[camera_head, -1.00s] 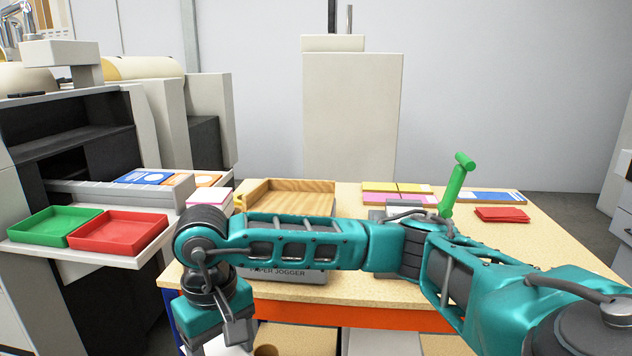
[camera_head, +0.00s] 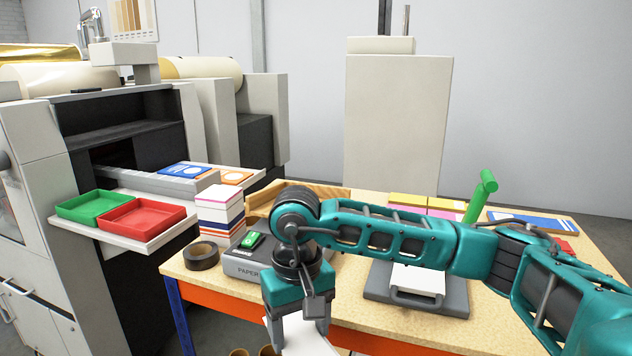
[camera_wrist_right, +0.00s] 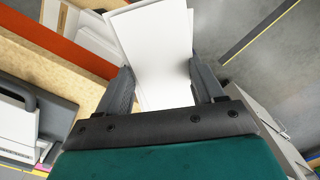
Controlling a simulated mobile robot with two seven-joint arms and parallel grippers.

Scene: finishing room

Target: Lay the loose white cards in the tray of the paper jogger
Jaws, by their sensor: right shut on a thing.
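My right gripper (camera_head: 300,312) is shut on the white cards (camera_head: 305,338), in front of the table's front edge. The right wrist view shows the white cards (camera_wrist_right: 158,50) as a thin stack between the two fingers of my right gripper (camera_wrist_right: 162,85). The paper jogger (camera_head: 240,268) stands at the table's front left, with a grey base and a green switch. Its wooden tray (camera_head: 325,190) shows only in part behind my right arm, so its inside is mostly hidden. My left gripper is out of view.
A tall pile of cards (camera_head: 221,205) and a dark tape roll (camera_head: 202,256) stand left of the jogger. A grey device (camera_head: 455,298) with a handle sits to the right. Green (camera_head: 92,205) and red (camera_head: 148,218) trays lie on the left shelf. A green lever (camera_head: 480,195) stands behind my arm.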

